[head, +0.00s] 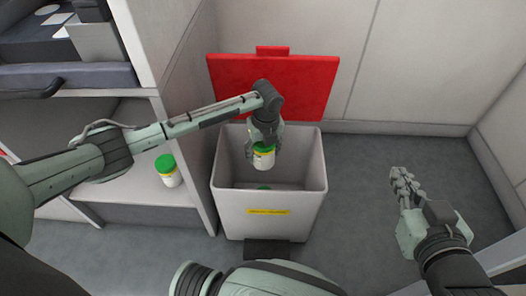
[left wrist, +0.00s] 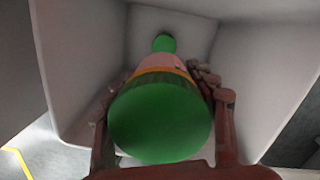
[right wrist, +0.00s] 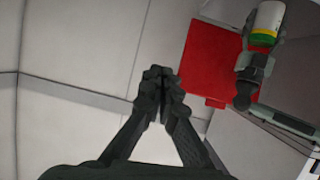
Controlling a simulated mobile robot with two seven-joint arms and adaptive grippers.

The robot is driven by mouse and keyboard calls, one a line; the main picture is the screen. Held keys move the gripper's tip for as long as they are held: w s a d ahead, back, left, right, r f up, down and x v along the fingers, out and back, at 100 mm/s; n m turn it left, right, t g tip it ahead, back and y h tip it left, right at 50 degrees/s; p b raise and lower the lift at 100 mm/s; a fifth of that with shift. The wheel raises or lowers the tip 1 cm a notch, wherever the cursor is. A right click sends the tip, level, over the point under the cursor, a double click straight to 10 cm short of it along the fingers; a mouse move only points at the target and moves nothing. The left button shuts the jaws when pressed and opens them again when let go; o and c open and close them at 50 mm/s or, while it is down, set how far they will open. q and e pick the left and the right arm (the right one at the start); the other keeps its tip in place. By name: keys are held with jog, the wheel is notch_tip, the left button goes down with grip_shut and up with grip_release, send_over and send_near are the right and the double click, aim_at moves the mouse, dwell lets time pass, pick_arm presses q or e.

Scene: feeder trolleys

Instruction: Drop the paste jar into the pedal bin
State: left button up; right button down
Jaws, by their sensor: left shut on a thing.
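The paste jar (head: 264,160), white with a yellow band and green lid, is in my left gripper (head: 264,146), which is shut on it. It hangs above the mouth of the open grey pedal bin (head: 268,211). In the left wrist view the jar's green lid (left wrist: 160,122) faces the camera, with the bin walls around it. The held jar also shows in the right wrist view (right wrist: 267,20). The bin's red lid (head: 273,86) stands raised behind. My right gripper (head: 404,184) is empty, with its fingers together, right of the bin.
Another green-lidded jar (head: 168,171) stands on the trolley shelf (head: 130,197) at left. A green-topped thing (head: 263,188) lies inside the bin; it also shows in the left wrist view (left wrist: 163,43). A black pedal (head: 268,249) is at the bin's front. Floor at right is clear.

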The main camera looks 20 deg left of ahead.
pick_arm(q)
jog(key=shift+f, duration=0.25)
pick_arm(e)
jog(key=shift+w+a+r+t+y, duration=0.15)
jog(key=shift+a+r+t+y, duration=0.25)
jog(key=shift+r, duration=0.3)
jog(key=shift+w+a+r+t+y, duration=0.2)
jog(key=shift+a+r+t, duration=0.1)
jog(key=shift+a+r, duration=0.3)
jog(key=shift+d+r, duration=0.1)
pick_arm(q)
jog(key=o, duration=1.6)
jog(key=shift+o, duration=0.9)
jog(key=shift+f, duration=0.1)
jog(key=r, duration=0.8)
jog(key=s+d+r, duration=0.1)
jog(key=r, duration=0.3)
jog(key=shift+r, duration=0.1)
